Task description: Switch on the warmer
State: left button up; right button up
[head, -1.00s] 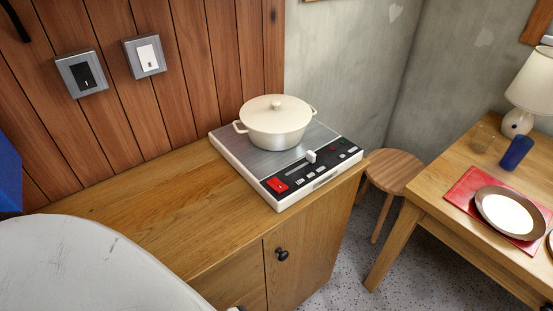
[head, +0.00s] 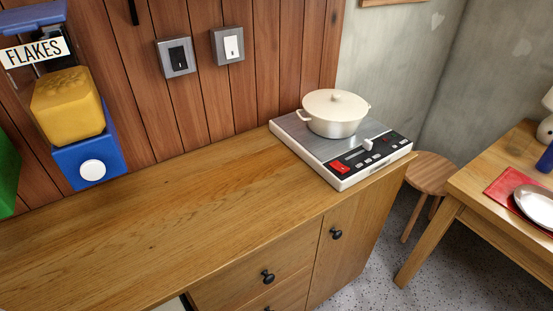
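The warmer (head: 306,147) is a flat silver and white hot plate at the right end of the wooden counter. A lidded cream pot (head: 336,116) stands on its plate. Its black front panel carries a red rocker switch (head: 340,167) at the left, a pale slider knob (head: 367,145) and several small buttons. I cannot tell from here whether the red switch is pressed on. Neither of my grippers shows in the head view.
The wooden counter (head: 170,221) is bare left of the warmer. A flakes dispenser (head: 70,110) is on the plank wall at left. Two wall switches, one black (head: 176,57) and one white (head: 228,45), are above the counter. A stool (head: 430,174) and table (head: 465,190) stand at right.

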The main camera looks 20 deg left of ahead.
aim_at(336, 165)
jog(key=u, duration=0.7)
jog(key=k, duration=0.7)
jog(key=z, duration=0.4)
jog(key=i, duration=0.95)
jog(key=u, duration=0.05)
jog(key=k, duration=0.45)
jog(key=z, duration=1.05)
jog(key=i, duration=0.65)
jog(key=u, duration=1.85)
